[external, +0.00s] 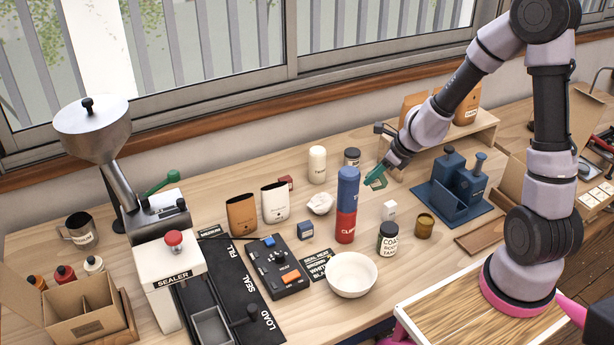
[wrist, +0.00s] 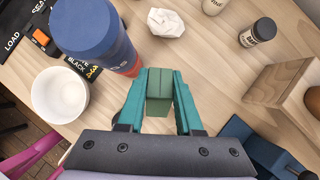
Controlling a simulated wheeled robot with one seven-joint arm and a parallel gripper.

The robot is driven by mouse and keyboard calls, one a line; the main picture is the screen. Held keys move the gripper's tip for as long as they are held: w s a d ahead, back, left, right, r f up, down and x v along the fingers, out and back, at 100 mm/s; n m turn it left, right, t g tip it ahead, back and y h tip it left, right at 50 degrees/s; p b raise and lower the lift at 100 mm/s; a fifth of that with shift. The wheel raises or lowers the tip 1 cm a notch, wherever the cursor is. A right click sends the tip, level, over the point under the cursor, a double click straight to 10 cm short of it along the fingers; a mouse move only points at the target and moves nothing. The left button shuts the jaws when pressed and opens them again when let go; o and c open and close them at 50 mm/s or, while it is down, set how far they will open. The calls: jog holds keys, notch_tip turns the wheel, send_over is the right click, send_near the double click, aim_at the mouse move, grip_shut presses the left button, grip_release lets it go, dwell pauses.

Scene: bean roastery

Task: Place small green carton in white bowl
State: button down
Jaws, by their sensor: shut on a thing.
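The small green carton (wrist: 159,92) is between the two teal fingers of my gripper (wrist: 160,98) in the wrist view. The fingers are shut on it. In the external view my gripper (external: 376,178) is above the table, just right of the tall blue and red cylinder; the carton is too small to make out clearly there. The white bowl (external: 351,283) stands on the table near its front edge, left of and nearer than my gripper. The bowl also shows at the left of the wrist view (wrist: 43,104) and looks empty.
The tall blue and red cylinder (external: 346,205) stands between my gripper and the bowl's side. A crumpled white paper (external: 320,203) lies behind. A black control box (external: 279,268) is left of the bowl.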

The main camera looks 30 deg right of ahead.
jog(key=shift+s+a+n+g+h, duration=0.6)
jog(key=shift+s+g, duration=0.4)
jog(key=shift+s, duration=0.7)
jog(key=n+h, duration=0.6)
jog(key=n, duration=1.3)
send_over(348, 290)
notch_tip(348, 290, down, 4)
jog(key=shift+f, duration=5.25)
jog(key=c, duration=0.5)
grip_release()
